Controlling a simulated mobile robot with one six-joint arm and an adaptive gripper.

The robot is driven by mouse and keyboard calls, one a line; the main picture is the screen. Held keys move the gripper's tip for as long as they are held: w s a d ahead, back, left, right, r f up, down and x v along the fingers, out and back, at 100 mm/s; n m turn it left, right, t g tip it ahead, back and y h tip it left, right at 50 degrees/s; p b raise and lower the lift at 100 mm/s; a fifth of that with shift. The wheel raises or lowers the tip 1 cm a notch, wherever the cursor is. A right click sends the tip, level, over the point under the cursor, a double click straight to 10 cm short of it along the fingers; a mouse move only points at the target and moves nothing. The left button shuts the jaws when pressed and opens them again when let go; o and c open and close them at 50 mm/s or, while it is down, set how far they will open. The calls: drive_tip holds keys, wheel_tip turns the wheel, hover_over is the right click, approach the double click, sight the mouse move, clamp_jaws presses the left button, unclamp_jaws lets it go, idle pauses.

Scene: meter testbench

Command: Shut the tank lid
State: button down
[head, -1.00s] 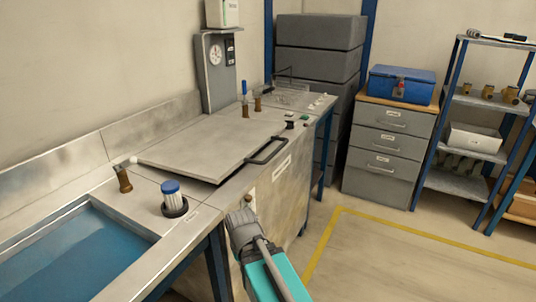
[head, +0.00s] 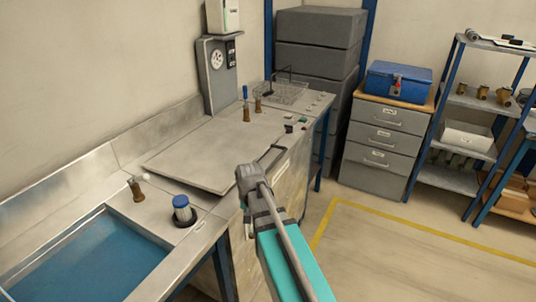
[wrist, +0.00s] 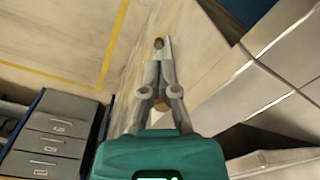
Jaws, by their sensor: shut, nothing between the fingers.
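The tank lid (head: 214,152) is a flat grey metal plate on the bench top in the head view. My gripper (wrist: 160,48) is shut and empty in the wrist view, beside the bench front. In the head view it is just in front of the lid's front edge, its fingertips mostly hidden. I cannot tell whether it touches the handle.
An open basin of blue liquid (head: 85,255) is at the lower left. A blue-capped filter (head: 182,210) and a brass fitting (head: 136,189) stand beside it. A wire basket (head: 283,92) sits at the bench's far end. Floor is clear before the drawer cabinet (head: 385,140).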

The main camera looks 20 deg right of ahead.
sight(265, 171)
drive_tip(key=w+d+r+m+p, duration=0.2)
drive_tip(key=w+d+r+p, duration=0.2)
drive_tip(key=r+p, duration=0.3)
drive_tip(key=w+d+r+m+p, duration=0.2)
drive_tip(key=w+d+r+p, duration=0.1)
drive_tip(key=r+p, duration=0.4)
drive_tip(key=w+d+r+m+p, duration=0.2)
drive_tip(key=w+d+r+p, duration=0.2)
drive_tip(key=r+p, duration=0.3)
wheel_tip(265, 171, up, 2)
drive_tip(key=shift+w+d+r+t+p, duration=0.1)
drive_tip(key=shift+w+d+t+p, duration=0.25)
drive_tip(key=shift+d, duration=0.25)
drive_tip(key=f+b, duration=0.9)
drive_tip(key=w+f+b, duration=0.1)
drive_tip(key=f+b, duration=0.4)
drive_tip(key=shift+a, duration=0.4)
drive_tip(key=shift+f, duration=0.1)
wheel_tip(265, 171, down, 6)
drive_tip(key=b, duration=0.6)
drive_tip(key=shift+s+d+f+b, duration=0.15)
drive_tip(key=shift+s+f+b, duration=0.05)
drive_tip(key=shift+s+b, duration=0.2)
